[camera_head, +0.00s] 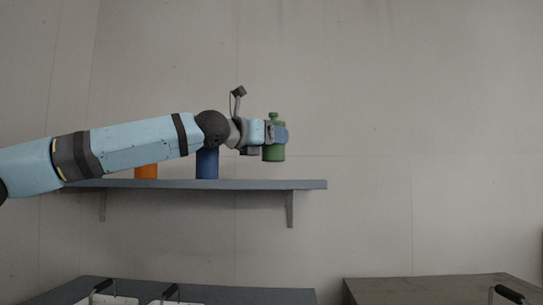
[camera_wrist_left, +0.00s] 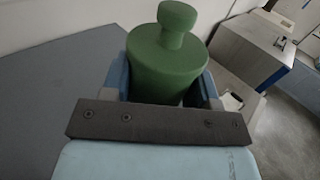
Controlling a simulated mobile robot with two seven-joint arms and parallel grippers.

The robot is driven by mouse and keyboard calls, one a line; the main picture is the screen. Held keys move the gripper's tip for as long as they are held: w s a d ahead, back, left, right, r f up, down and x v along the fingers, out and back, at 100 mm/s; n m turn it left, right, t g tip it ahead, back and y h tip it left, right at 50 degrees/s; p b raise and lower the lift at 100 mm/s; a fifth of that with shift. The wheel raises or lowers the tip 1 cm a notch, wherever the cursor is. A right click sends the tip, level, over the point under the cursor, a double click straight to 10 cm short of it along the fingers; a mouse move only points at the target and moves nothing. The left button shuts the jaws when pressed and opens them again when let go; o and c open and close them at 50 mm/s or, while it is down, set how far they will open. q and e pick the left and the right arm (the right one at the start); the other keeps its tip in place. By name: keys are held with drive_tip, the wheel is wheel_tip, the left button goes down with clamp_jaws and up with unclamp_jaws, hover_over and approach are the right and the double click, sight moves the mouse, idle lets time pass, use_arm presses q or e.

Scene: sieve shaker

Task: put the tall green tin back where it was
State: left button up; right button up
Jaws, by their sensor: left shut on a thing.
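The green tin (camera_head: 273,153) is a cylinder with a knob on its lid. My left gripper (camera_head: 277,133) is shut on the green tin and holds it upright. In the head view the tin's base shows above the right part of the grey wall shelf (camera_head: 255,184), with a gap below it. In the left wrist view the green tin (camera_wrist_left: 168,65) stands between the fingers of my left gripper (camera_wrist_left: 165,82), with its lid and knob toward the camera. My right gripper is not in view.
On the shelf stand a blue tin (camera_head: 207,164) and an orange tin (camera_head: 146,172), both partly hidden behind my left arm. The shelf's right end looks bare. Below are a grey-blue table (camera_head: 230,294) with white containers (camera_head: 108,300) and a second table (camera_head: 430,288) at right.

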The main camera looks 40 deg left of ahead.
sight(265, 154)
use_arm(q)
wheel_tip(265, 154, down, 4)
drive_tip(key=shift+s+r, duration=0.1)
idle(0.4)
drive_tip(key=o, duration=0.8)
drive_tip(key=shift+d+f, duration=0.1)
drive_tip(key=shift+f, duration=0.1)
drive_tip(key=o, duration=0.3)
drive_tip(key=shift+o, duration=0.4)
